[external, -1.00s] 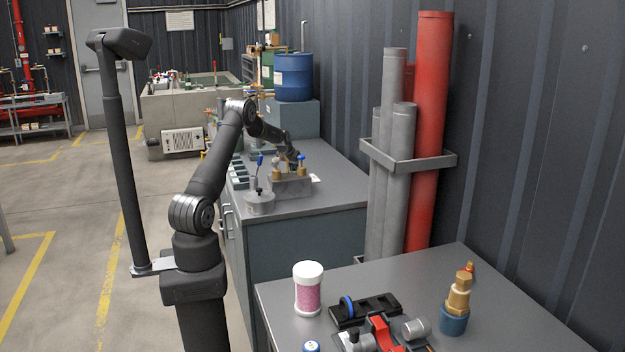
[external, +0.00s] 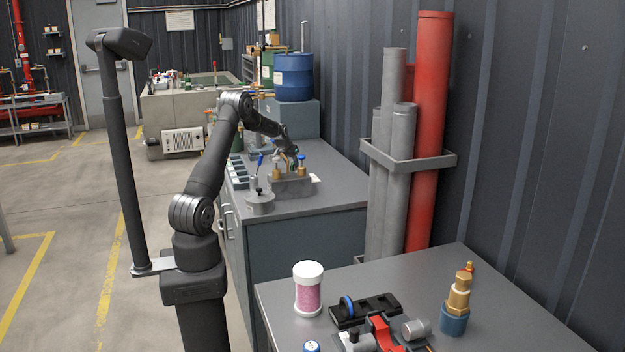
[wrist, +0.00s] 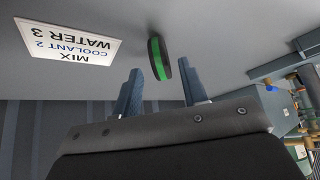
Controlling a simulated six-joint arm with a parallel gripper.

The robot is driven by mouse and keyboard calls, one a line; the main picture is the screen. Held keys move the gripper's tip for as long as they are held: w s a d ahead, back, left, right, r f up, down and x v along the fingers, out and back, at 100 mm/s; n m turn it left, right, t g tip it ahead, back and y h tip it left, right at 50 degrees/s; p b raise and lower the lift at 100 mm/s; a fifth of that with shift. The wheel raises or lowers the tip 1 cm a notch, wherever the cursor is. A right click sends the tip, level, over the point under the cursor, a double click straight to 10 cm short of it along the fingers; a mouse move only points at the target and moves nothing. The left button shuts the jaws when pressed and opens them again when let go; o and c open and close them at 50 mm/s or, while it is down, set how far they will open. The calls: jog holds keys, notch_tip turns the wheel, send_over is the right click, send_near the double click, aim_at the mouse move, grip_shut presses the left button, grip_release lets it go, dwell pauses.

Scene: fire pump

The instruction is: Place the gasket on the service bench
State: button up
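My gripper (wrist: 160,74) is open, its two blue fingers apart. In the external view my gripper (external: 293,156) is small and partly hidden above the far bench (external: 325,198), behind a grey block with brass fittings (external: 291,184). The disc cannot be made out there. The near bench (external: 480,330) is the other worktop; which one is the service bench is not marked.
A white card about coolant and water (wrist: 68,40) lies by the disc. A small pot (external: 260,201) stands on the far bench. The near bench holds a pink-and-white jar (external: 308,289), a black holder with a blue ring (external: 347,307) and a brass fitting (external: 459,292). Pipes (external: 430,130) stand between the benches.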

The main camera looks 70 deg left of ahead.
jog(key=v, duration=0.7)
jog(key=shift+o, duration=0.5)
jog(key=shift+s+d+r, duration=0.15)
jog(key=shift+d+r, duration=0.05)
jog(key=shift+r, duration=0.1)
jog(key=g+h, duration=0.1)
send_near(292, 165)
jog(key=x, duration=0.5)
jog(key=shift+w+a+r, duration=0.25)
jog(key=shift+w, duration=0.05)
jog(key=shift+s+d+f+x, duration=0.1)
jog(key=shift+x, duration=0.75)
jog(key=shift+s+d+f+x, duration=0.1)
jog(key=shift+x, duration=0.8)
jog(key=shift+s+d+x, duration=0.1)
jog(key=shift+s+x, duration=0.05)
jog(key=shift+x, duration=0.7)
grip_shut()
jog(key=shift+r, duration=0.1)
